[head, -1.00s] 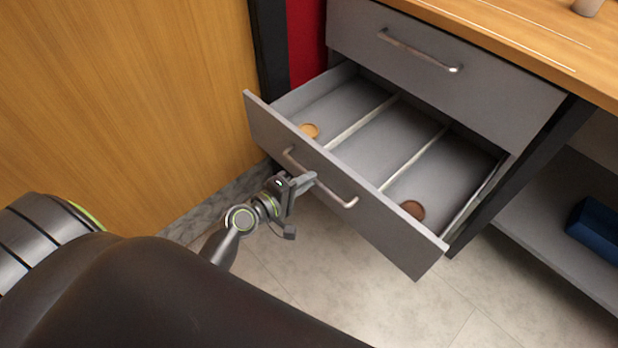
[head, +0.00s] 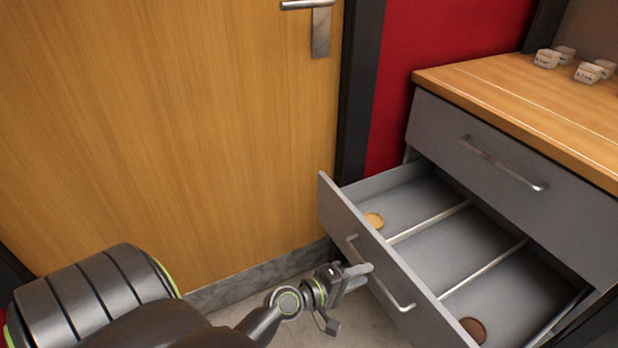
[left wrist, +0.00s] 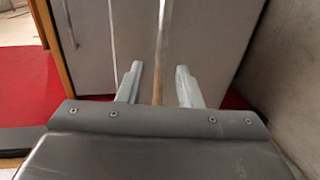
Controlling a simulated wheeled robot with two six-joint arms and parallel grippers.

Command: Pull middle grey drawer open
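The middle grey drawer (head: 412,285) stands pulled out below a closed upper drawer (head: 515,170). Its inside shows, with two light dividers, a tan disc (head: 374,220) and a brown disc (head: 473,329). Its bar handle (head: 398,300) is on the front panel. My left gripper (head: 362,274) is at the handle, in front of the panel. In the left wrist view, the handle bar (left wrist: 163,45) runs between the two fingers of my left gripper (left wrist: 159,84), with a gap on each side. My right gripper is not in view.
A wooden door (head: 180,130) with a metal handle (head: 305,5) stands left of the cabinet. Small white blocks (head: 588,73) sit on the wooden worktop (head: 520,90). Some floor (head: 370,318) is bare in front of the drawer.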

